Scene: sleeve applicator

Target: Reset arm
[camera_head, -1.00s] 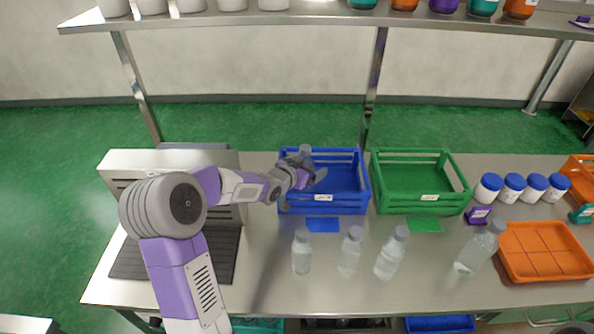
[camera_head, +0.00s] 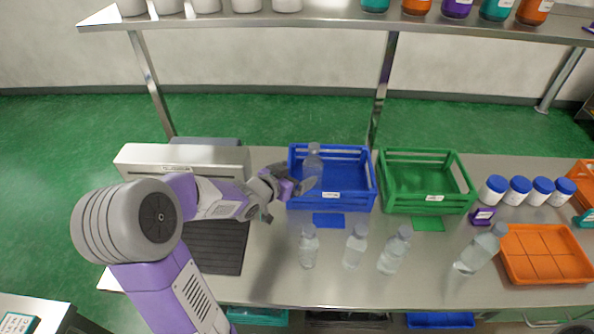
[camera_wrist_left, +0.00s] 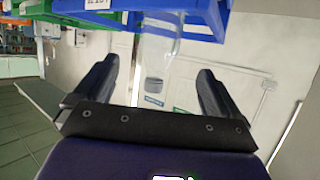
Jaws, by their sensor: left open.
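My left gripper (camera_head: 293,178) is open at the left side of the blue crate (camera_head: 332,196) and holds nothing. A clear bottle (camera_head: 313,160) stands upright in the left part of the blue crate, just beyond the fingers. In the left wrist view the two dark fingers (camera_wrist_left: 157,72) are spread wide, with a faint clear shape between and beyond them. The blue crate's edge (camera_wrist_left: 175,22) crosses the top of that view. My right gripper is not in view.
A green crate (camera_head: 425,205), white jars with blue lids (camera_head: 517,190) and an orange tray (camera_head: 545,252) are to the right. A grey machine (camera_head: 180,160) stands at the left. A shelf (camera_head: 330,20) runs above.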

